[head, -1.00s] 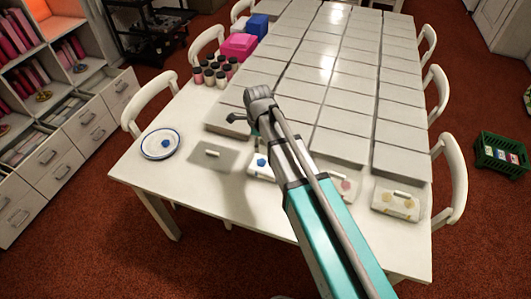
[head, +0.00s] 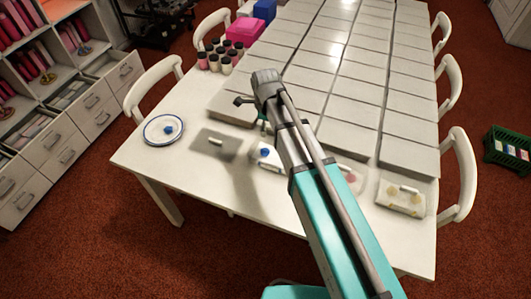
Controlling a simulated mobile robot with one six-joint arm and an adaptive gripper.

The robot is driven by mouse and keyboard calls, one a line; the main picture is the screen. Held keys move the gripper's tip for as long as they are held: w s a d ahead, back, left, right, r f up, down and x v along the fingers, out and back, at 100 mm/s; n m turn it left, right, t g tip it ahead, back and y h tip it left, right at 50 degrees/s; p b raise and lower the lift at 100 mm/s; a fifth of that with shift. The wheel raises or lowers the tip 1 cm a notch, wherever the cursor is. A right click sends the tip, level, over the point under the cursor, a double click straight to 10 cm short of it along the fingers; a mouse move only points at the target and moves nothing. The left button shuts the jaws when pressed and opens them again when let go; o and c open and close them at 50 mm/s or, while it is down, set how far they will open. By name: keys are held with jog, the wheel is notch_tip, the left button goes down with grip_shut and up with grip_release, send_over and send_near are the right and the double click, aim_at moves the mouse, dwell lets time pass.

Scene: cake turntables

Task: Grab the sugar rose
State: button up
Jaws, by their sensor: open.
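A small blue piece (head: 168,130) lies on a white plate with a blue rim (head: 150,138) at the table's left front corner. Another blue piece (head: 265,153) sits on a white block left of my arm. A pink piece (head: 347,176) lies right of my arm, partly behind it. They are too small to tell which is a sugar rose. My gripper (head: 240,101) is above the table, behind and right of the plate, apart from these pieces. It is open and looks empty; its fingers are small and partly hidden by the wrist.
Grey-white slabs (head: 400,115) cover most of the white table (head: 150,165). Several jars (head: 215,56) and a pink box (head: 242,32) stand at the back left. White chairs (head: 455,165) surround the table.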

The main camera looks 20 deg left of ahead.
aim_at(265, 150)
jog(key=shift+f+b, duration=3.8)
jog(key=shift+f, duration=0.2)
jog(key=shift+f, duration=0.1)
jog(key=shift+s+f+b, duration=0.2)
jog(key=shift+f+b, duration=2.3)
jog(key=shift+b, duration=0.1)
jog(key=c, duration=0.9)
